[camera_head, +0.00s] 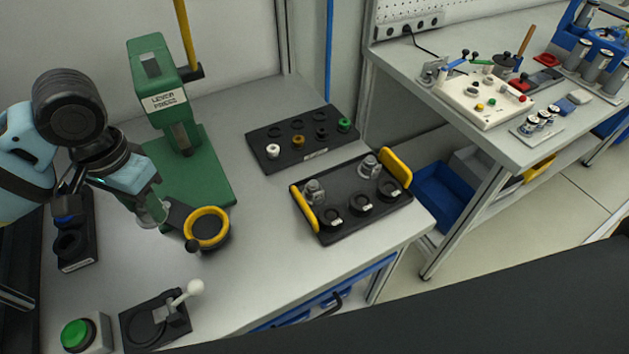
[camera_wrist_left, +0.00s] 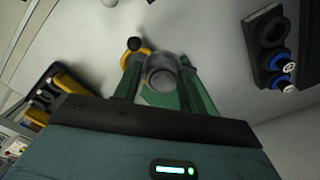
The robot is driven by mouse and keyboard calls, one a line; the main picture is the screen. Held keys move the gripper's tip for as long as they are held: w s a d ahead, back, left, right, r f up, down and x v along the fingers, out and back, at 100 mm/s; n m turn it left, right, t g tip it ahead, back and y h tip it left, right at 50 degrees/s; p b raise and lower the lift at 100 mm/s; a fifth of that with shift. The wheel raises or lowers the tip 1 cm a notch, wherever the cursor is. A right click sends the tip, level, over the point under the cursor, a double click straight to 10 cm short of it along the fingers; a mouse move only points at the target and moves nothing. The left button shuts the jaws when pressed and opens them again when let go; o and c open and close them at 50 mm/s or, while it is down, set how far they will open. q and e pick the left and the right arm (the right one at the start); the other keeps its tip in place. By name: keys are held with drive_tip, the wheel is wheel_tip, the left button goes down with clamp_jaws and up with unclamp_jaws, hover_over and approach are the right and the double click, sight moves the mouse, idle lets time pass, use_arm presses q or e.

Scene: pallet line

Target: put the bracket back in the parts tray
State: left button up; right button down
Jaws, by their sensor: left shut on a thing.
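My left gripper (camera_head: 150,203) comes in from the left and is shut on a silvery, rounded metal part, which I take to be the bracket (camera_head: 153,214). It is beside the green lever press, left of the yellow-ringed dark cup. In the left wrist view the bracket (camera_wrist_left: 162,76) sits between the two fingers of my left gripper (camera_wrist_left: 158,82); its lower part is hidden. The parts tray (camera_head: 325,236), black with yellow handles, lies right of the gripper and apart from it. It holds two similar metal parts and three dark rings. My right gripper is not in view.
The green lever press (camera_head: 160,100) stands at the back left. The yellow-ringed cup (camera_head: 208,228) lies between gripper and tray. A black fixture (camera_head: 300,152) with small coloured rings lies behind the tray. A white-knobbed lever (camera_head: 190,290) and green button (camera_head: 77,334) are in front.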

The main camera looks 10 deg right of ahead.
use_arm(q)
drive_tip(key=n, duration=0.2)
drive_tip(key=s+a+n, duration=0.1)
drive_tip(key=n, duration=0.3)
drive_tip(key=shift+s+a+r, duration=0.25)
drive_tip(key=shift+s+a, duration=0.05)
drive_tip(key=shift+a, duration=0.1)
